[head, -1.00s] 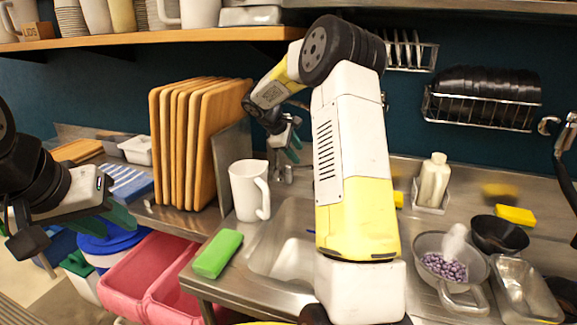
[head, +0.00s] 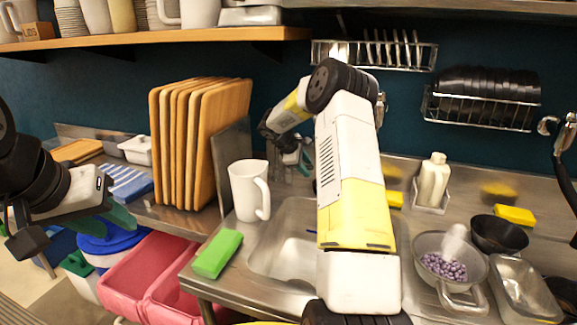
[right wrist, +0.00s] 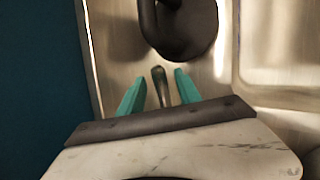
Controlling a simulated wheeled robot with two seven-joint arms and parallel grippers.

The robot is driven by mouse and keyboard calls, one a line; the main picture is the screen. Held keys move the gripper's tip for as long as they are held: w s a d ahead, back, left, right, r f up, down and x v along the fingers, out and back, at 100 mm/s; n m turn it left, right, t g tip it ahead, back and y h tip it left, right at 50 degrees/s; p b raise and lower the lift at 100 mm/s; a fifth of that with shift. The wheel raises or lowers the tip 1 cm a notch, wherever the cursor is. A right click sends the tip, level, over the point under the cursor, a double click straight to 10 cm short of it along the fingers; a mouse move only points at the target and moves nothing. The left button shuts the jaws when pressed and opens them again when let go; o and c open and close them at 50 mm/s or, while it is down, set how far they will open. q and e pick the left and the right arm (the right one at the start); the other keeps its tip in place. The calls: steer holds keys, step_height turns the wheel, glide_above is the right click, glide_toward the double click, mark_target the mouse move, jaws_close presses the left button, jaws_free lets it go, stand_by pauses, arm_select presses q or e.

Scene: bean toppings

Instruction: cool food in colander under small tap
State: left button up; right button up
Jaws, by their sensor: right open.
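The metal colander (head: 423,245) stands on the counter right of the sink. It holds purple beans (head: 443,267) and a pale, translucent thing. My right gripper (head: 297,158) is behind the sink, partly hidden by my own arm, which crosses the sink. In the right wrist view my right gripper (right wrist: 160,78) is open, its teal fingers either side of a slim metal lever (right wrist: 160,90). A dark rounded tap part (right wrist: 180,35) is just beyond. The tap is mostly hidden in the head view. My left gripper (head: 75,222) is at the far left, away from the colander; its jaw opening is unclear.
The sink (head: 283,250) is partly covered by my arm. A white jug (head: 246,190) and a green sponge (head: 217,253) are at its left, with upright cutting boards (head: 180,150) behind. A black bowl (head: 498,234) and a metal tray (head: 522,288) are near the colander.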

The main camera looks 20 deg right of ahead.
jaws_close()
steer(key=shift+r, duration=0.1)
stand_by(1.2)
